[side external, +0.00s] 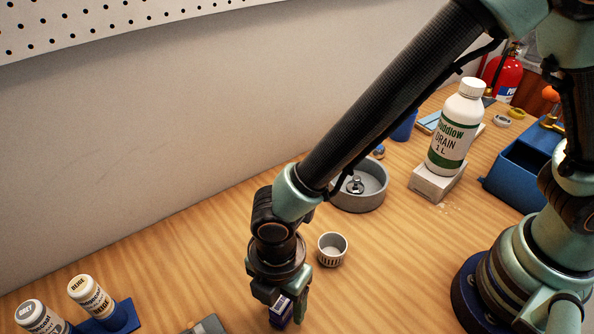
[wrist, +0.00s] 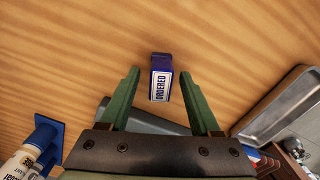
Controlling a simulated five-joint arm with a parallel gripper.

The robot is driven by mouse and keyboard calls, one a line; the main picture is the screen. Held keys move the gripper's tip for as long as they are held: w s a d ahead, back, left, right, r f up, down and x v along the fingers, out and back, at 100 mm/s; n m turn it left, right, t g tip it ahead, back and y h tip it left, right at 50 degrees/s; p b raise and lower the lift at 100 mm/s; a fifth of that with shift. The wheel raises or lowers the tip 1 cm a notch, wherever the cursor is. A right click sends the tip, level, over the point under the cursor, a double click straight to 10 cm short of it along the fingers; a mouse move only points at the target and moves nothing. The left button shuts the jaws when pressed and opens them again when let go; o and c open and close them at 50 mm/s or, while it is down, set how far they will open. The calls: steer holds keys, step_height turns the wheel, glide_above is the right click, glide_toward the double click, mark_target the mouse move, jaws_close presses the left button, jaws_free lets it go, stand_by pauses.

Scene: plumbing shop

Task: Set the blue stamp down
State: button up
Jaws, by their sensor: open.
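The blue stamp (wrist: 161,79) with a white "ORDERED" label is between my gripper's fingertips in the wrist view, with a gap on each side. My gripper (wrist: 160,74) is open, its two green fingers spread apart around the stamp. In the side external view, the stamp (side external: 280,309) shows low by the wooden bench at my gripper (side external: 287,308), near the bottom edge. The fingers are partly hidden there, and I cannot make out the stamp's base clearly.
A ribbed white cup (side external: 332,249) stands just right of my gripper, with a round grey dish (side external: 361,196) behind. Grey and beige bottles (side external: 92,297) stand at lower left. A white drain bottle (side external: 455,130) sits on a block. A metal tray (wrist: 275,100) lies right in the wrist view.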

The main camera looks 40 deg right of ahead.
mark_target(282, 299)
step_height(282, 299, up, 10)
steer(key=shift+w+d+r, duration=0.15)
steer(key=shift+r, duration=0.15)
steer(key=w+d+r+m+t+y, duration=0.1)
steer(key=w+d+r+m, duration=0.35)
steer(key=d, duration=0.35)
steer(key=w+d+r+m+t, duration=0.1)
steer(key=w+d+r+m, duration=0.25)
steer(key=d+m, duration=0.3)
steer(key=s+d+r+m+t, duration=0.1)
steer(key=d+r+m, duration=0.1)
steer(key=d+m, duration=0.3)
steer(key=s+d+r+m+t+h, duration=0.1)
steer(key=d+r+m+t, duration=0.1)
steer(key=d+m, duration=0.4)
steer(key=d, duration=0.5)
steer(key=shift+d+t, duration=0.15)
steer(key=shift+t, duration=0.15)
